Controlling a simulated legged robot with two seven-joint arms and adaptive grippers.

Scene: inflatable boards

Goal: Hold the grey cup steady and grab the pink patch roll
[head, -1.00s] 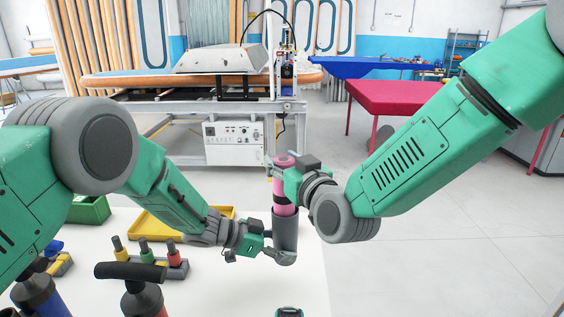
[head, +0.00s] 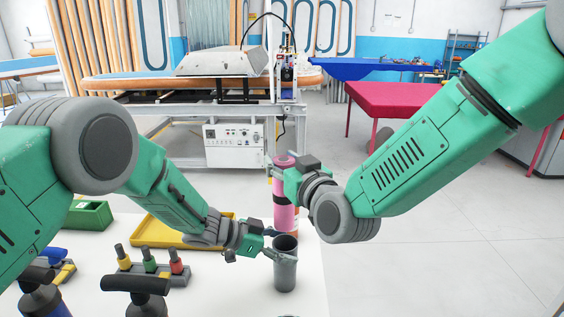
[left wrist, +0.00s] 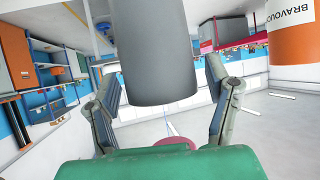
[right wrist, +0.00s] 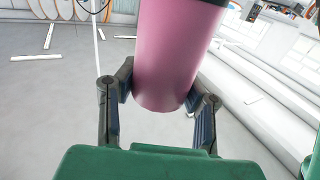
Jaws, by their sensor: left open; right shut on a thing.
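The grey cup (head: 285,272) is upright over the white table, its open top showing; it seems to stand on it. My left gripper (head: 274,246) is open at the cup's rim. In the left wrist view the cup (left wrist: 158,60) is between the spread fingers, with gaps on both sides. The roll (right wrist: 170,55) also shows between the fingers in the right wrist view.
An orange-and-white can (left wrist: 292,38) shows in the left wrist view. On the table are a yellow tray (head: 160,233), a green box (head: 88,214), a rack of small coloured bottles (head: 150,262) and dark-handled pumps (head: 135,284). The table's right edge is near the cup.

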